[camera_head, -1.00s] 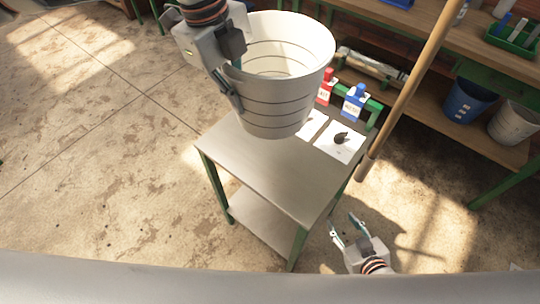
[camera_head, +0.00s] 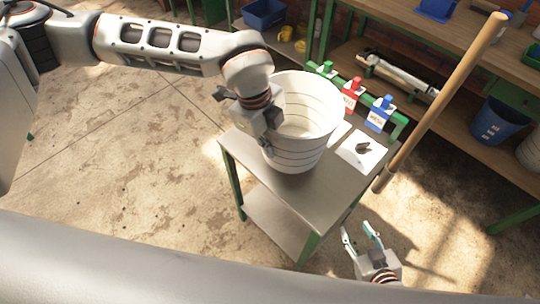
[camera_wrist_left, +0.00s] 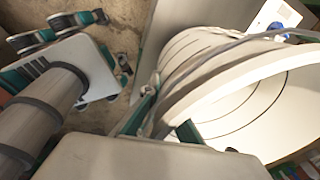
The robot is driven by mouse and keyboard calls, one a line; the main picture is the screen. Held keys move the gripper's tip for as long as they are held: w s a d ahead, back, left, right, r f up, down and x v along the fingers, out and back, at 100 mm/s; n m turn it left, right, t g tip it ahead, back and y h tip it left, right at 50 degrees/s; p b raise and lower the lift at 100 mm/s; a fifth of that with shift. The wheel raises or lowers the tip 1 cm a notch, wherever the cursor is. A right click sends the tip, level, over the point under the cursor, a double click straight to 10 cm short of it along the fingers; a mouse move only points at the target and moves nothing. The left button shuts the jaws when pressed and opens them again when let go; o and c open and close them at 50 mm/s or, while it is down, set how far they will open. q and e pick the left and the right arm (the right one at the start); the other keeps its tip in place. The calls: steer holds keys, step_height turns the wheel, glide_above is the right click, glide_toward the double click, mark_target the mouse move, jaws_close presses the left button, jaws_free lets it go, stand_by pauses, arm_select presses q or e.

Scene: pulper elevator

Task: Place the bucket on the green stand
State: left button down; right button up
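The white bucket (camera_head: 300,145) with dark rings is upright over the grey top of the green-legged stand (camera_head: 318,196). I cannot tell whether its base touches the top. My left gripper (camera_head: 264,140) is at the bucket's left side and appears shut on its wall near the rim; its fingertips are partly hidden. The left wrist view shows the bucket (camera_wrist_left: 200,75) tilted in the picture, close against the fingers (camera_wrist_left: 150,115). My right gripper (camera_head: 361,232) is open and empty, low to the right of the stand.
Red (camera_head: 350,95) and blue (camera_head: 379,113) tagged handles line the stand's back edge, with a white sheet (camera_head: 361,151) holding a dark item. A wooden pole (camera_head: 440,100) leans at right. A blue bucket (camera_head: 492,122) sits on the shelf behind. Floor at left is clear.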

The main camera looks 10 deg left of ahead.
arm_select(q)
step_height(320, 180, down, 5)
stand_by(0.4)
steer(key=shift+f, duration=0.1)
steer(key=c, duration=2.3)
jaws_free()
steer(key=r, duration=0.4)
steer(key=a+r, duration=0.1)
steer(key=r, duration=0.3)
steer(key=r+b, duration=0.1)
steer(key=r, duration=0.3)
steer(key=shift+s+a, duration=0.35)
steer(key=shift+a, duration=0.05)
